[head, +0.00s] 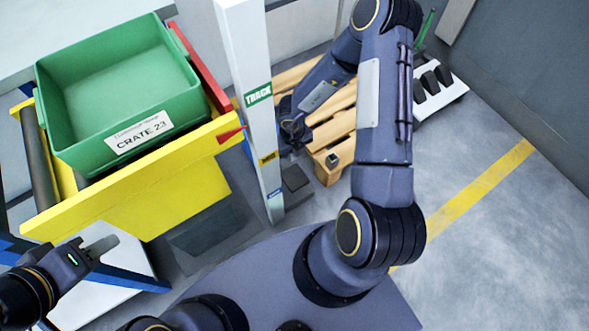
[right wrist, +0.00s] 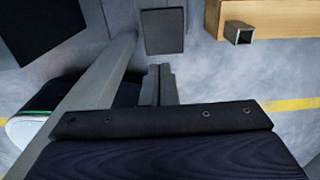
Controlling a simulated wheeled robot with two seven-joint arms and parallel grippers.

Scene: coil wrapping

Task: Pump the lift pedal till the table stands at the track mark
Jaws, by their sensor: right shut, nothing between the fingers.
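The yellow lift table (head: 150,200) carries a green crate (head: 120,85) labelled CRATE 23. A red pointer (head: 230,134) on its edge points at the white post (head: 243,60). The pointer appears below the green TRACK mark (head: 258,94) and above a yellow label (head: 268,158). A dark flat pad, which looks like the pedal (head: 295,178), is low beside the post; it also shows in the right wrist view (right wrist: 163,31). My right gripper (head: 290,148) is shut and empty near the pad, apparently apart from it. My left gripper (head: 101,246) is at lower left, near the table's front; its jaw gap is unclear.
A wooden pallet (head: 325,165) lies behind my right arm, close to the pad. A white stand with dark blocks (head: 436,80) is farther right. The post stands between the table and my right gripper. The floor right of the yellow line (head: 480,190) is clear.

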